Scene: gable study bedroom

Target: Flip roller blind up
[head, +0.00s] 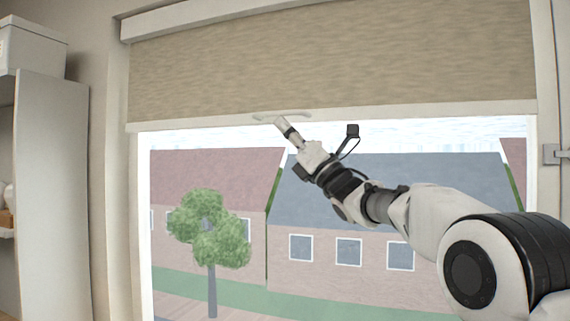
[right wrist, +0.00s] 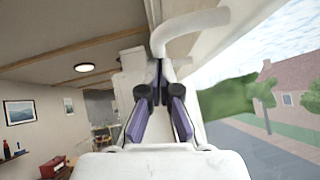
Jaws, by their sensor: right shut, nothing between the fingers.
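The beige roller blind (head: 330,55) covers the upper part of the window, and its pale bottom bar (head: 420,112) runs across above the view outside. A small curved handle (head: 299,114) sits on the bar, left of the middle. My right gripper (head: 280,122) reaches up from the lower right, its fingertips at the handle. In the right wrist view the fingers (right wrist: 160,72) are shut with nothing between them, and the white handle (right wrist: 195,33) curves just beyond their tips. I cannot tell whether they touch it. My left gripper is not in view.
The window frame (head: 118,190) borders the glass on the left. A shelf unit (head: 52,190) with a white box (head: 32,48) on top stands at the far left. A latch (head: 556,154) is on the right frame. The space before the lower glass is clear on the left.

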